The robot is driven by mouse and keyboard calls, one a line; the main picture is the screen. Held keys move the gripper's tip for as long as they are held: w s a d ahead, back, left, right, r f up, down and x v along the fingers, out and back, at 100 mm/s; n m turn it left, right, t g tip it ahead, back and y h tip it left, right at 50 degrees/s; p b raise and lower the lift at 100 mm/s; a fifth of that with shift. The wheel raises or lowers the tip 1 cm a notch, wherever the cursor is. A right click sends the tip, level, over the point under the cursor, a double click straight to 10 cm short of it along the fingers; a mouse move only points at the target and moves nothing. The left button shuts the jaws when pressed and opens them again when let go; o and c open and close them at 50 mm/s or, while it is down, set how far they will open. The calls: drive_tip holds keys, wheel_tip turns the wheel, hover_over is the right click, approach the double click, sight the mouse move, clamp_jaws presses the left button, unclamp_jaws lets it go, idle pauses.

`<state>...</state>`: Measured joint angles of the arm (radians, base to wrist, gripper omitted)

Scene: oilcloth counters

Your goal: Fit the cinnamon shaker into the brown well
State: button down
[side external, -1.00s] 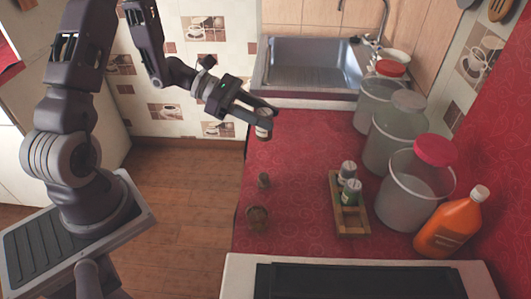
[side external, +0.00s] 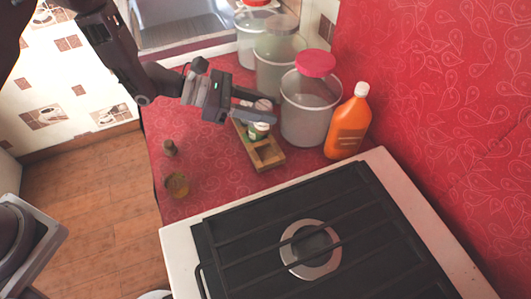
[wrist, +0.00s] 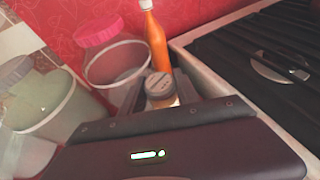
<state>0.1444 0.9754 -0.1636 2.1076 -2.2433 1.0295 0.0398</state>
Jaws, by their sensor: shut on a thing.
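My gripper (side external: 257,106) is over the back part of a wooden rack (side external: 268,168), shut on a shaker (wrist: 161,86). This shaker has a grey lid and a pale yellowish body in the wrist view. I take it to be the cinnamon shaker, but its label cannot be read. The rack's front well (side external: 266,154) is empty and brownish. The back of the rack is hidden behind the gripper, so I cannot tell whether the held shaker touches it.
A clear tub with a red lid (side external: 308,108) and an orange bottle (side external: 348,122) stand close right of the rack. Two small brown items (side external: 170,148) (side external: 177,185) stand left on the red counter. A black-topped stove (side external: 300,230) is in front.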

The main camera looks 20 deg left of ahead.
drive_tip(key=f, duration=1)
drive_tip(key=shift+d, duration=0.35)
drive_tip(key=shift+f, duration=0.1)
